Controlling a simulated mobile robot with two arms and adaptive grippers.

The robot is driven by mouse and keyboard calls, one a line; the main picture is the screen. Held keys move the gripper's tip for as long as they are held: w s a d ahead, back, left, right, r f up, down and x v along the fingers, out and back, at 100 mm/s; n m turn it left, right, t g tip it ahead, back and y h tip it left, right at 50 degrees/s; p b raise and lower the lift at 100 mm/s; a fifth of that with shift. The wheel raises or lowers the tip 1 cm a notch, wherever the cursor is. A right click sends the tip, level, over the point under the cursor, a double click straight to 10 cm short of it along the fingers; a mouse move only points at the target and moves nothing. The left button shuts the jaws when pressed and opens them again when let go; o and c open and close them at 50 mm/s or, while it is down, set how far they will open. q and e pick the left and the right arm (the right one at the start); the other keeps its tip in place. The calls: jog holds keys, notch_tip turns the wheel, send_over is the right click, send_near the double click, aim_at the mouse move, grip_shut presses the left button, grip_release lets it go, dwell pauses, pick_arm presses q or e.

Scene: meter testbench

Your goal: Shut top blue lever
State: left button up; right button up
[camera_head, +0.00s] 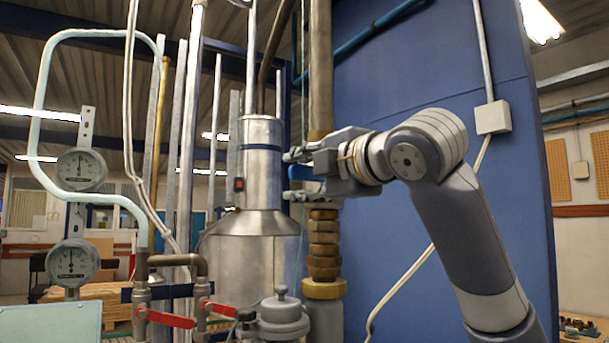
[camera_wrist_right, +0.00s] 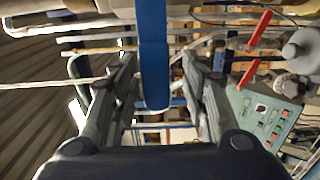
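The blue lever (camera_head: 302,172) shows in the head view as a short blue piece beside the brass and steel pipe, partly hidden by my right gripper. In the right wrist view the blue lever (camera_wrist_right: 154,62) is a long flat bar with a rounded end, reaching down between the fingers. My right gripper (camera_head: 290,176) comes in from the right, fingers pointing left, one above and one below the lever. In the right wrist view the gripper (camera_wrist_right: 160,68) is open, with a gap on each side of the lever. My left gripper is not in view.
A shiny metal vessel (camera_head: 261,170) stands left of the gripper. A large blue panel (camera_head: 430,70) is behind the arm. Red levers (camera_head: 170,319) are lower left, with two dial gauges (camera_head: 82,169) farther left. A green control panel (camera_wrist_right: 262,115) shows in the wrist view.

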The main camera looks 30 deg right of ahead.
jog(key=shift+s+r, duration=0.1)
jog(key=s, duration=1.1)
jog(key=shift+s+d, duration=0.4)
jog(key=shift+d, duration=0.05)
